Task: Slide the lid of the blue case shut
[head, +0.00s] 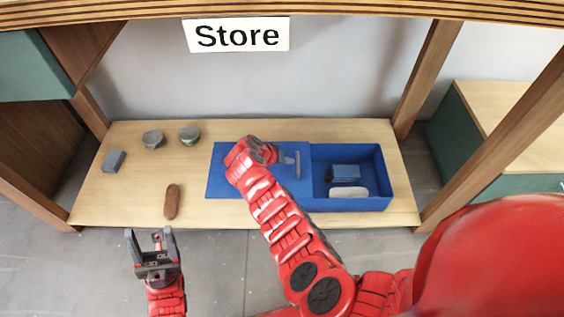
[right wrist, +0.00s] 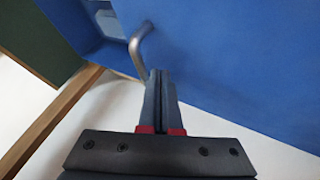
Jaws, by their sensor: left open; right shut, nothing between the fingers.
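The blue case (head: 378,204) stands on the right part of the wooden shelf, with its right part open. Inside lie a small blue box (head: 346,171) and a white rounded item (head: 349,192). The flat blue lid (head: 226,180) lies to the left, also filling much of the right wrist view (right wrist: 230,60). Its grey bar handle (head: 298,166) stands near the lid's right edge. My right gripper (head: 287,159) is shut and empty, just left of the handle; the handle also shows beside the fingertips in the right wrist view (right wrist: 140,50). Contact is unclear. My left gripper (head: 151,238) is open and empty, before the shelf.
On the left of the shelf (head: 130,200) are a grey block (head: 113,161), two round tins, one grey (head: 153,139) and one greenish (head: 190,135), and a brown elongated item (head: 172,201). Wooden posts flank the shelf. A "Store" sign (head: 237,36) hangs above.

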